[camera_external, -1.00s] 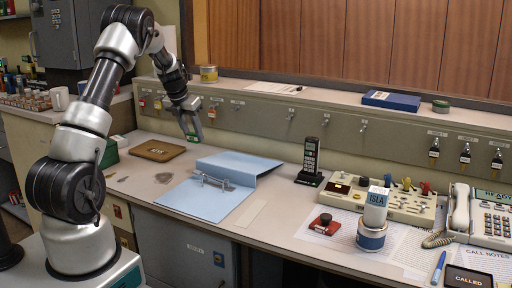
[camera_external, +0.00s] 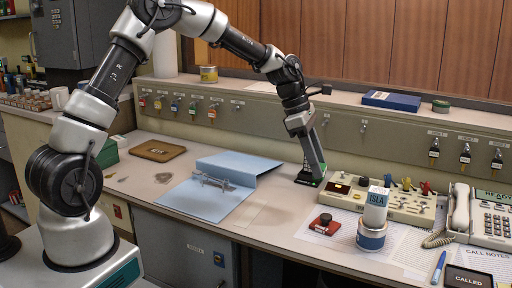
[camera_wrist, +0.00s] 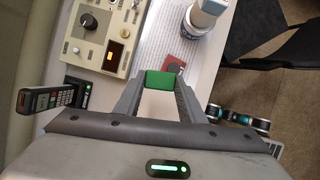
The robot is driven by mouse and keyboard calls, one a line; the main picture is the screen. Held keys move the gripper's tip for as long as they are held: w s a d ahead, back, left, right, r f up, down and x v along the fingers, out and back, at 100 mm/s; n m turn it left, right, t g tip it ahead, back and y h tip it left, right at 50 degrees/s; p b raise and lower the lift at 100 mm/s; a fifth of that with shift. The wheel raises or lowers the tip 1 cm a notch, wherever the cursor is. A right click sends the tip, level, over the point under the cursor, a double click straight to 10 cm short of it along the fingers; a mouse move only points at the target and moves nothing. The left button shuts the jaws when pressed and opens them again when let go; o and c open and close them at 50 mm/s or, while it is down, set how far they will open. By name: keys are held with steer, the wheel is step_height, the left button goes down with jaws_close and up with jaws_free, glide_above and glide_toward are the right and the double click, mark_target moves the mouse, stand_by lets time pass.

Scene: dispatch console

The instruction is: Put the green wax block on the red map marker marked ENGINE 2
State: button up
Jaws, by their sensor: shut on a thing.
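My gripper (camera_wrist: 160,84) is shut on the green wax block (camera_wrist: 160,79), which sits between the two fingertips in the wrist view. In the external view my gripper (camera_external: 319,176) hangs above the desk, in front of the black phone base; the block is too small there to tell clearly. The red map marker (camera_external: 325,227), a flat red piece with a dark knob, lies on a white sheet below and slightly right of my gripper in that view. In the wrist view the marker (camera_wrist: 175,62) shows just beyond the block, apart from it and partly hidden. Its lettering is not readable.
The cordless phone (camera_wrist: 52,98) stands beside my gripper. A white telephone (camera_external: 460,212) is far right.

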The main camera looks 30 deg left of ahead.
steer(key=s+d+m, duration=0.2)
steer(key=s+d, duration=0.1)
steer(key=d, duration=0.1)
steer(key=b, duration=0.1)
glide_above(330, 217)
steer(key=a, duration=0.2)
steer(key=shift+g, duration=0.4)
step_height(330, 217, down, 4)
steer(key=shift+d+f, duration=0.1)
steer(key=shift+f, duration=0.15)
steer(key=shift+f+b, duration=0.6)
steer(key=shift+f, duration=1.7)
steer(key=shift+f, duration=0.2)
steer(key=o, duration=1)
steer(key=shift+o, duration=0.2)
steer(key=shift+r, duration=0.15)
